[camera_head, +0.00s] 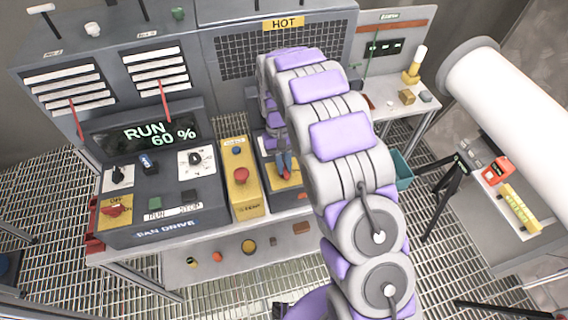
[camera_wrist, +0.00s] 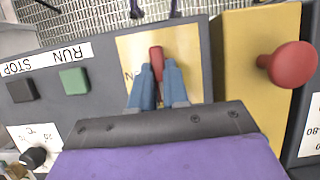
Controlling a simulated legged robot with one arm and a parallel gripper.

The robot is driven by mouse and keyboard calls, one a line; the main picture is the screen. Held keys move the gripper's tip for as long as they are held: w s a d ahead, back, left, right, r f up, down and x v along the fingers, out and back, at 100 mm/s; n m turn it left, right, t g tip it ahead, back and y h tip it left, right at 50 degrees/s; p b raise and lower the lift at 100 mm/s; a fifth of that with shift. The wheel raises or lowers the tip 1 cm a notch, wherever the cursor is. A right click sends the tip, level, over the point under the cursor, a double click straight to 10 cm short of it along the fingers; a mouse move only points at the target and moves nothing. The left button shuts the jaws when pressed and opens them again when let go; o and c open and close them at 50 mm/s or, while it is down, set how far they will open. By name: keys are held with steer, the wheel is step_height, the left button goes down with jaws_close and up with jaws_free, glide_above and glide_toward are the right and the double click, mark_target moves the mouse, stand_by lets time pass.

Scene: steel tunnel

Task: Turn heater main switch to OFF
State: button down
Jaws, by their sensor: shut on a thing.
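The heater main switch is a red handle (camera_wrist: 156,55) on a yellow plate (camera_wrist: 192,62), near the middle of the wrist view. My gripper (camera_wrist: 159,70) has its blue fingers closed around the handle from both sides. Part of a label, seemingly "N", shows on the plate left of the fingers; the rest is hidden. The handle runs roughly up and down in the wrist picture. In the head view my gripper (camera_head: 285,172) is over the same yellow plate (camera_head: 292,181), right of the yellow box, with my arm hiding much of the heater panel.
A yellow box (camera_head: 241,190) with a red mushroom button (camera_head: 241,175) stands close beside the heater panel; the button also shows in the wrist view (camera_wrist: 288,65). The fan drive (camera_head: 158,194) is further left, its display reading RUN 60 %. Green (camera_wrist: 74,81) and black (camera_wrist: 21,89) buttons are near my fingers.

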steer(key=shift+s+f, duration=0.1)
steer(key=shift+f, duration=0.1)
steer(key=c, duration=1.4)
jaws_free()
steer(key=shift+o, duration=1.4)
steer(key=shift+w+a+f, duration=0.1)
steer(key=shift+w+a, duration=0.05)
steer(key=shift+w, duration=0.1)
steer(key=shift+r, duration=0.25)
steer(key=p+v, duration=0.3)
steer(key=v, duration=1.4)
steer(key=shift+w+a, duration=0.2)
steer(key=shift+f, duration=0.15)
steer(key=shift+d, duration=0.1)
